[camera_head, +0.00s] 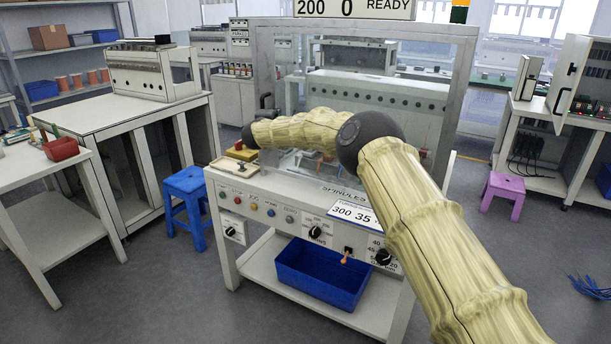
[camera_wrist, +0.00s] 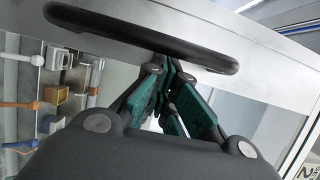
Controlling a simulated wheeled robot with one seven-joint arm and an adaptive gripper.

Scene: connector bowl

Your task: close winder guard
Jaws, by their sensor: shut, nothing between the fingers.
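The winder guard (camera_head: 463,62) is a grey-framed clear panel on the winder, in the middle of the head view. Its metal frame also crosses the top of the wrist view (camera_wrist: 225,35). A long black bar handle (camera_wrist: 110,30) is fixed to that frame. My gripper (camera_wrist: 168,72) has its teal-padded fingers shut and empty, with the tips close at the handle's underside; I cannot tell whether they touch. In the head view my arm reaches left across the guard's front, with its dark end by the left frame post. The handle is not clear there.
The winder's control panel (camera_head: 275,197) with knobs and buttons is below my arm. A blue bin (camera_head: 318,272) sits on its lower shelf. A blue stool (camera_head: 186,205) stands left and a purple stool (camera_head: 503,188) right. The floor at right is mostly clear.

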